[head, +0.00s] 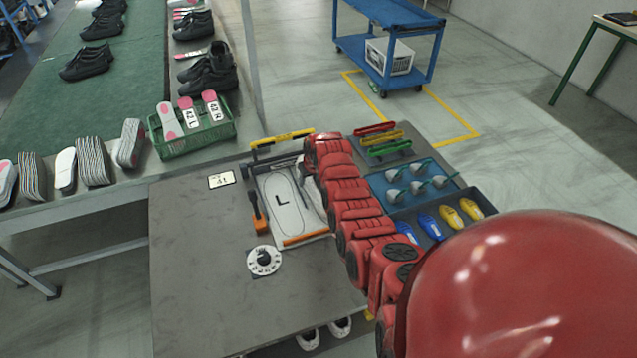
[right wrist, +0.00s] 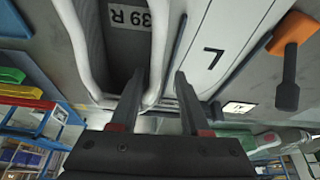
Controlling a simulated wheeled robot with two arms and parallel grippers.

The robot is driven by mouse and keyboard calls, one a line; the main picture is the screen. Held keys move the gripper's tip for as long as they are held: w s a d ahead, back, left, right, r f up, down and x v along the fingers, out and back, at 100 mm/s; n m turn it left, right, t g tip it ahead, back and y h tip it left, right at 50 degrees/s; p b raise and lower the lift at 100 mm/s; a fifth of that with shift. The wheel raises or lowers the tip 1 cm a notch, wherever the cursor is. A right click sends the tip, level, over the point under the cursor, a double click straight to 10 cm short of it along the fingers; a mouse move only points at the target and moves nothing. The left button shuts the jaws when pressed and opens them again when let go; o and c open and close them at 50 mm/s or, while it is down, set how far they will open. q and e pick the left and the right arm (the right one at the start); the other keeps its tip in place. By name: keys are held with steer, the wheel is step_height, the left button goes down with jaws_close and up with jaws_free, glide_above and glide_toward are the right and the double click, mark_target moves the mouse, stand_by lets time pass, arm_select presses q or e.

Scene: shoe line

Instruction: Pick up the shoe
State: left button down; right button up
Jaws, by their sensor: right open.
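A white shoe (head: 312,193) stands in the fixture on the grey table, mostly hidden behind my right arm in the head view. In the right wrist view, a white-edged piece with a dark inside and a "39 R" label, which looks like this shoe (right wrist: 155,60), fills the upper left. My right gripper (right wrist: 158,92) is open, with one white edge of the shoe showing between its dark fingers. I cannot tell whether the fingers touch it. Beside it lies a white outline plate marked "L" (head: 288,203), also in the right wrist view (right wrist: 215,55). My left gripper is not in view.
Trays with blue and yellow pieces (head: 445,218) lie right of my arm. A green conveyor (head: 120,50) carries black shoes; a green basket (head: 191,126) holds insoles. The table's left part is clear.

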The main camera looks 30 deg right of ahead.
steer(key=shift+x, duration=1.2)
jaws_close()
stand_by(0.8)
